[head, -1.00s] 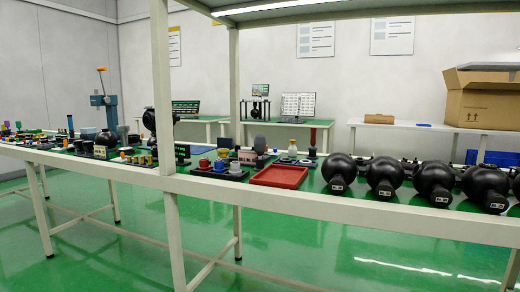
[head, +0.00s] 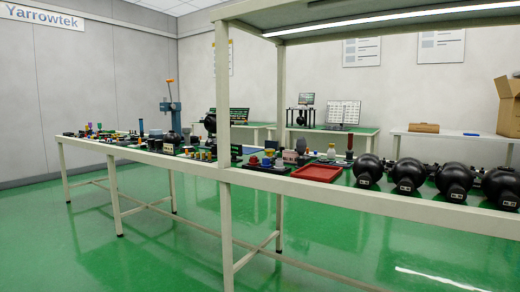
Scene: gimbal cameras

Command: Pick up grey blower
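A small grey rounded item (head: 301,145) stands on the long workbench among other small parts, just behind and left of the red tray. It may be the grey blower, but it is too small and far to be sure. Neither of my grippers shows in the head view.
The long workbench (head: 262,180) runs across the view, with upright posts and a shelf above. A red tray (head: 318,173) lies near its front edge. Several black round devices (head: 453,178) stand at right. A cardboard box (head: 509,108) is behind. Green floor (head: 120,255) in front is clear.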

